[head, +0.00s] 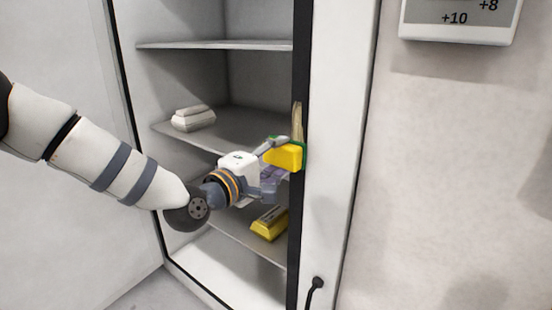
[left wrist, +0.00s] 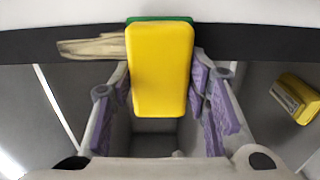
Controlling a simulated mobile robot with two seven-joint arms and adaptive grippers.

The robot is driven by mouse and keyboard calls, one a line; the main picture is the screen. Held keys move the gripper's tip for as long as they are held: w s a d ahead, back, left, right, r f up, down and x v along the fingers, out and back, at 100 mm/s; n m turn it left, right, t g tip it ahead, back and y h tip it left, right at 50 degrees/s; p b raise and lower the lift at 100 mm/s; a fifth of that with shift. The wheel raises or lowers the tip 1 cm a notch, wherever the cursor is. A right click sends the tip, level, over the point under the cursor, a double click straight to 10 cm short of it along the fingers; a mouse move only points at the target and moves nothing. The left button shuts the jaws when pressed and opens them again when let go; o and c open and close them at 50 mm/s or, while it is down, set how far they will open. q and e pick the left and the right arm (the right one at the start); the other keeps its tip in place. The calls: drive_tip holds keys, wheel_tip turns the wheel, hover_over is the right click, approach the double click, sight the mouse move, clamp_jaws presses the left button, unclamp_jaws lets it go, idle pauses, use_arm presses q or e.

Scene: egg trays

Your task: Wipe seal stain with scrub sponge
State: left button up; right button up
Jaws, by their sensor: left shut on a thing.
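The scrub sponge (head: 287,156) is yellow with a green side. My left gripper (head: 277,160) is shut on it, with the purple-padded fingers on either side in the left wrist view (left wrist: 163,100). The green side (left wrist: 160,19) faces the black door-frame seal (head: 299,60) and looks close against it; I cannot tell if it touches. The seal stain (head: 297,119) is a pale beige smear on the black seal, just above the sponge in the head view. In the left wrist view the stain (left wrist: 92,47) lies left of the sponge, which may cover part of it. My right gripper is out of view.
The open cabinet has several shelves. A white lidded box (head: 193,118) sits on the middle shelf (head: 235,125), and a yellow package (head: 269,223) lies on the lower shelf. A white door edge with a dark handle (head: 315,290) stands right of the seal. A display panel (head: 458,32) hangs on the wall.

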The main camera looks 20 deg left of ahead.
use_arm(q)
drive_tip(key=shift+w+d, duration=0.2)
drive_tip(key=shift+w, duration=0.25)
